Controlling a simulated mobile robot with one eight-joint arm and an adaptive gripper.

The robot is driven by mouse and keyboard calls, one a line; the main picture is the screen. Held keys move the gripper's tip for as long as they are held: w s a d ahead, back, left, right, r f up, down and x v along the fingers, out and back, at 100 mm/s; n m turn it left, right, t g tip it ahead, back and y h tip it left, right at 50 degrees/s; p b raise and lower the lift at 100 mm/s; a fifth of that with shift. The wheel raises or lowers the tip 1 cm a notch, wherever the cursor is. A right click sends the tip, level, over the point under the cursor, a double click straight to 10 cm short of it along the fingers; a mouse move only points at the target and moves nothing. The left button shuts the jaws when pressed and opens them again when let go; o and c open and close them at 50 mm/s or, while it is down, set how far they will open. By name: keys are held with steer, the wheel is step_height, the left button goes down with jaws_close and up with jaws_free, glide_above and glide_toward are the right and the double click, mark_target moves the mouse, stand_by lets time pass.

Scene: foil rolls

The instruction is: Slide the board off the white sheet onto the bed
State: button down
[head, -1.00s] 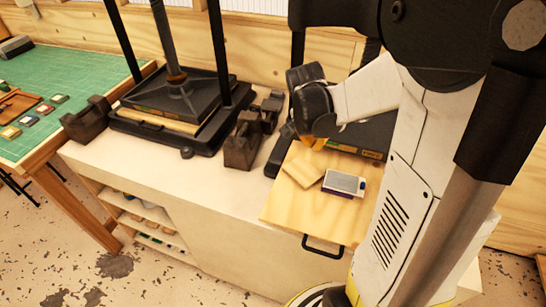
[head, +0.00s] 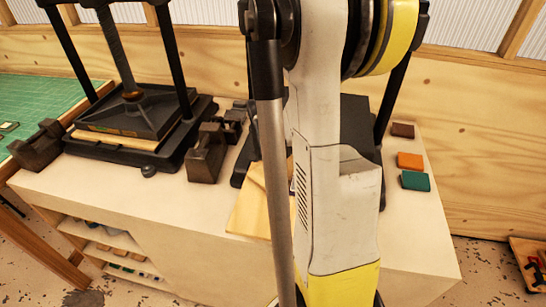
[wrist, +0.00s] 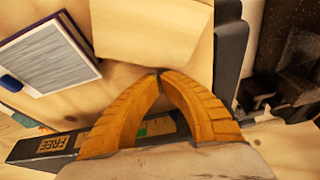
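In the wrist view my gripper (wrist: 160,73) has two curved orange fingers whose tips meet, with nothing visible between them. The tips are at the near edge of a pale wooden board (wrist: 150,30); I cannot tell whether they touch it. The board lies on a larger wooden bed (wrist: 112,100), which also shows partly in the head view (head: 250,213). Left of the board is a flat, pale grey-white piece (wrist: 50,58) with a blue edge; I cannot tell whether it is the white sheet. My arm hides my gripper and most of the bed in the head view.
A black bar labelled FREE (wrist: 48,145) lies beneath my fingers. Orange (head: 410,160), green (head: 415,181) and brown (head: 402,130) blocks lie right.

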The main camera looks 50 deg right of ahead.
steer(key=shift+w+d+f, duration=0.1)
steer(key=shift+f, duration=0.25)
steer(key=shift+s+a, duration=0.25)
steer(key=shift+a, duration=0.3)
steer(key=shift+s+a, duration=0.2)
steer(key=shift+a, duration=0.35)
steer(key=shift+d, duration=0.15)
